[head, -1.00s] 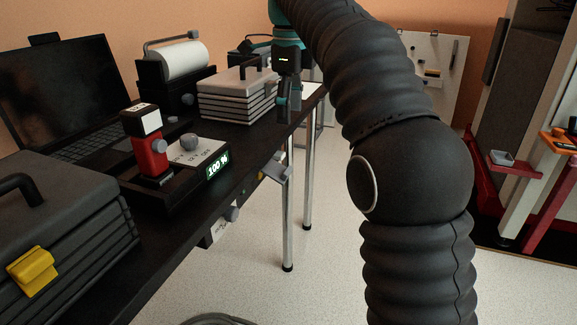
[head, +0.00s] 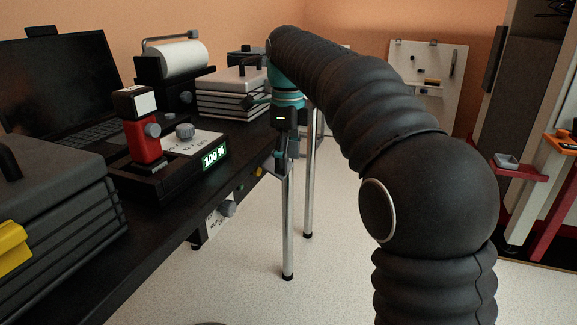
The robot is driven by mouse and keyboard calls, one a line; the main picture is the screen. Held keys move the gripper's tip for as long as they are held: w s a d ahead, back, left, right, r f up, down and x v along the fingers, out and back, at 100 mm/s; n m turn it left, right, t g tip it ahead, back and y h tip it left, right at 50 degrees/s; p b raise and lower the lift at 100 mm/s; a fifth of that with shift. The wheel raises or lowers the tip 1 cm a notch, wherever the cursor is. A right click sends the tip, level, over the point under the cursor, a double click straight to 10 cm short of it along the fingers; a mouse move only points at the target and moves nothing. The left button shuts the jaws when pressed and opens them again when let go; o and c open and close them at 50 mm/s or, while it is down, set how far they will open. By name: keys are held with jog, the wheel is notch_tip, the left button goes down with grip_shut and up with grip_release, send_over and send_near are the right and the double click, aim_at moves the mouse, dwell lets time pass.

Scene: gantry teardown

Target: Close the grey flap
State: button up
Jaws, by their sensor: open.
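My gripper (head: 286,158) points down just outside the front edge of the table, toward its far end. Its fingers are small in the head view, and they look empty. The grey flap (head: 270,168) sticks out below the table's front edge, right behind or beside my fingers. They cover most of it, so I cannot tell its angle or whether they touch it.
The black table (head: 175,230) runs along the left. It bears a laptop (head: 50,85), a red-handled device reading 100 % (head: 145,140), a grey case (head: 60,215) and stacked grey plates (head: 230,103).

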jog(key=shift+f, duration=0.4)
jog(key=shift+c, duration=0.3)
jog(key=c, duration=1.1)
